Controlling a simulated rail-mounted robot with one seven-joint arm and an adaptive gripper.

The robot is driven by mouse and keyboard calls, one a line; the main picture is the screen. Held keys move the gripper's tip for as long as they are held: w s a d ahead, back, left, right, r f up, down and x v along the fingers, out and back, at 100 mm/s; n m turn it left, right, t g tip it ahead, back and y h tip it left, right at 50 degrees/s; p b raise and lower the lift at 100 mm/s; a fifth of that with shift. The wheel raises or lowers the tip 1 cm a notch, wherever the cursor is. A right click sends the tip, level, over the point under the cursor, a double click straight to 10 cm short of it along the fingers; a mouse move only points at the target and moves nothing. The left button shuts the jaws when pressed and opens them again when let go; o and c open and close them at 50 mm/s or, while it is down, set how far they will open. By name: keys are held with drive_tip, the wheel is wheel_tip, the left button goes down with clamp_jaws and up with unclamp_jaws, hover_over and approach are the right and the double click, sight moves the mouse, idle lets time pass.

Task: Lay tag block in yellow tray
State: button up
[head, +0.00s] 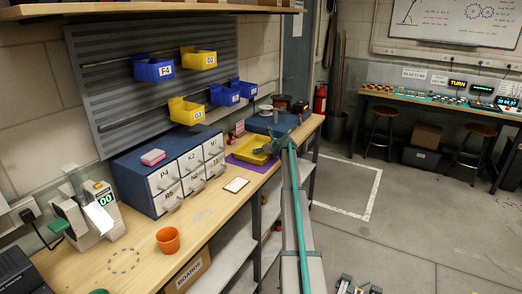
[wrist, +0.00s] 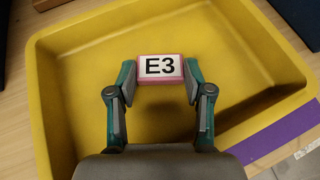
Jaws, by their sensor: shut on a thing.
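The tag block (wrist: 161,68) is a pink block with a white face marked E3. In the wrist view my gripper (wrist: 161,80) is shut on it, with one finger at each side. The block is over the inside of the yellow tray (wrist: 50,90); I cannot tell whether it touches the floor of the tray. In the head view the yellow tray (head: 243,148) sits on the bench toward its far end, with my arm reaching to it. The block cannot be made out in the head view.
A purple mat (head: 238,163) lies by the tray. A blue drawer cabinet (head: 135,178) with labelled white drawers stands nearer on the bench. A pink-and-white block (head: 153,157) lies on top of it. An orange cup (head: 168,240) stands closer. Blue and yellow bins hang on the wall panel (head: 120,90).

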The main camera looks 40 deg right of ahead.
drive_tip(key=shift+f, duration=0.45)
drive_tip(key=shift+s+f, duration=0.15)
drive_tip(key=shift+f, duration=0.05)
drive_tip(key=o, duration=0.9)
drive_tip(key=shift+s+a+f, duration=0.1)
drive_tip(key=shift+a+f, duration=0.05)
drive_tip(key=shift+f, duration=0.05)
drive_tip(key=shift+r, duration=0.45)
drive_tip(key=v, duration=0.4)
drive_tip(key=b+v, duration=0.1)
drive_tip(key=v, duration=0.3)
drive_tip(key=b+v, duration=0.1)
drive_tip(key=v, duration=0.3)
drive_tip(key=shift+r, duration=0.35)
drive_tip(key=shift+w, duration=0.25)
